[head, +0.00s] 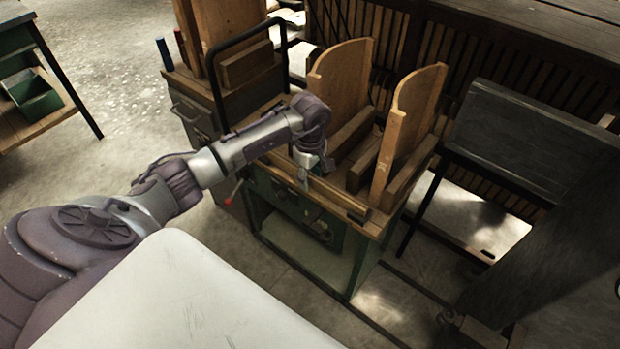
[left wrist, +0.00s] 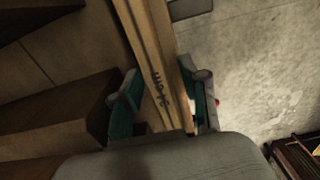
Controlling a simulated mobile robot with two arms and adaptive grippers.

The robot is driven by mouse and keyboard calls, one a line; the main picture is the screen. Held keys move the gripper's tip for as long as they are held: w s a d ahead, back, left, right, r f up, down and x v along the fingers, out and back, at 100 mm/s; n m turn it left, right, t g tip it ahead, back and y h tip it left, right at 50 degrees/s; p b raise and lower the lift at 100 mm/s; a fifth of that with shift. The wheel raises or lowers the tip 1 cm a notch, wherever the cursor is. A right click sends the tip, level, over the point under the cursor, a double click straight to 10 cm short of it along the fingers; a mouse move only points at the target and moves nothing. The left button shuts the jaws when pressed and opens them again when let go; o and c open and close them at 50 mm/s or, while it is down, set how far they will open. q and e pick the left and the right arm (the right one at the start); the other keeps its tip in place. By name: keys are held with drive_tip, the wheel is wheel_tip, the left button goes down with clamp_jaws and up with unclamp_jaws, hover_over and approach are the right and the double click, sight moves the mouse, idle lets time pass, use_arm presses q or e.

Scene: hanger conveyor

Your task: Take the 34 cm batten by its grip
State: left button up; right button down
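The batten is a long pale wooden strip (head: 337,195) along the front edge of the green workbench's wooden top in the head view. My left gripper (head: 304,172) is over the batten at the bench's front edge. In the left wrist view its two teal fingers (left wrist: 163,103) stand on either side of the batten. The left finger is apart from the wood, and the right one is close beside it; contact is unclear. My right gripper is not in view.
Two upright wooden panels (head: 342,75) and low wooden blocks stand on the bench just behind the batten. A grey cabinet (head: 195,115) with a black rail adjoins at the left. A dark table (head: 540,135) stands at the right. Open floor lies left of the bench.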

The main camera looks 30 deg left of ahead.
use_arm(q)
clamp_jaws()
drive_tip(key=shift+r, duration=0.1)
wheel_tip(320, 180, up, 20)
wheel_tip(320, 180, up, 8)
drive_tip(key=p, duration=0.1)
hover_over(310, 174)
idle(0.5)
